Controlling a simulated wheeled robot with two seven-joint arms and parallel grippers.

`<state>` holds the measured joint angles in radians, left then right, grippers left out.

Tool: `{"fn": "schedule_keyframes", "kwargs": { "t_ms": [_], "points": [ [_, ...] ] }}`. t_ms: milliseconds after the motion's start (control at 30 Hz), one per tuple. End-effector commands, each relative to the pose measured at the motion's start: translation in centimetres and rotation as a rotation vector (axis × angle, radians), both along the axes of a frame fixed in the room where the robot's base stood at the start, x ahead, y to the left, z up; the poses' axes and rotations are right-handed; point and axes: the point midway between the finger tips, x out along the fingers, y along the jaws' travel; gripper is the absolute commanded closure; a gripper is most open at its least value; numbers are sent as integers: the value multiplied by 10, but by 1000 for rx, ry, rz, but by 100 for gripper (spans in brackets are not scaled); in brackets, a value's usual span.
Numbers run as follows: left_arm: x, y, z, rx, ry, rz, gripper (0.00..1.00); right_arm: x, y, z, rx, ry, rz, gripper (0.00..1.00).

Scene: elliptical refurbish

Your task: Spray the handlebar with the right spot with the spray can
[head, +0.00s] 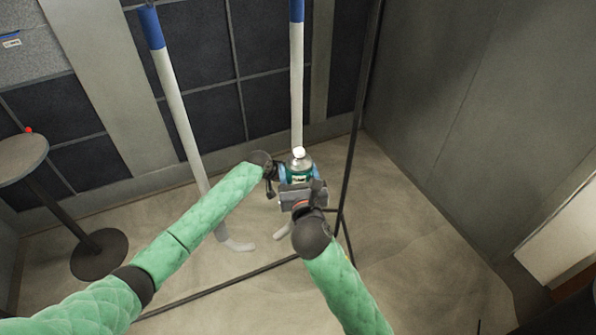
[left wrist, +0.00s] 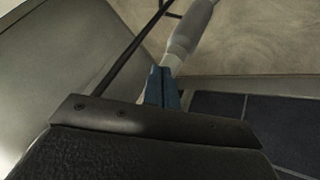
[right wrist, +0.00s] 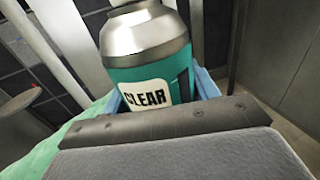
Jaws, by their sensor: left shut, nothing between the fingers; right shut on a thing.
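The spray can (head: 300,165) is teal with a silver shoulder and a white top. My right gripper (head: 298,178) is shut around it and holds it upright. In the right wrist view the can (right wrist: 150,55) shows a "CLEAR" label between blue fingers. Two long handlebars, blue above and white below, run down the scene: a left handlebar (head: 180,110) and a right handlebar (head: 297,80). The right one passes behind the can. My left gripper (left wrist: 162,88) is shut and empty, close to a grey-white bar (left wrist: 188,35). No coloured spot is clear on either handlebar.
A round table (head: 22,157) with a small red object (head: 29,130) stands at the left. A thin black frame pole (head: 358,120) stands right of the can. A tiled wall (head: 195,60) is behind. The sandy floor at right is mostly clear.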

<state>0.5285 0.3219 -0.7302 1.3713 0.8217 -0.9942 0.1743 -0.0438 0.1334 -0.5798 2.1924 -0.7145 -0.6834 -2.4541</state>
Motion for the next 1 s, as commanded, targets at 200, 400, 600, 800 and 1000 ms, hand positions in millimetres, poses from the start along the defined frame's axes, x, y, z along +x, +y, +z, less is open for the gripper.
{"fn": "schedule_keyframes", "kwargs": {
  "t_ms": [200, 400, 600, 800, 1000],
  "points": [
    [9, -27, 86, -12, -4, -91, 100, 0, 0, 1, 0, -1, 0, 68],
    [3, -49, 162, -7, 4, -188, 100, 0, 0, 1, 0, -1, 0, 68],
    [-15, -67, 230, 19, 17, -287, 100, 0, 0, 1, 0, -1, 0, 68],
    [-39, -83, 286, 66, 23, -380, 100, 0, 0, 1, 0, -1, 0, 68],
    [-65, -92, 333, 129, 26, -464, 100, 0, 0, 1, 0, -1, 0, 68]
  ]
}}
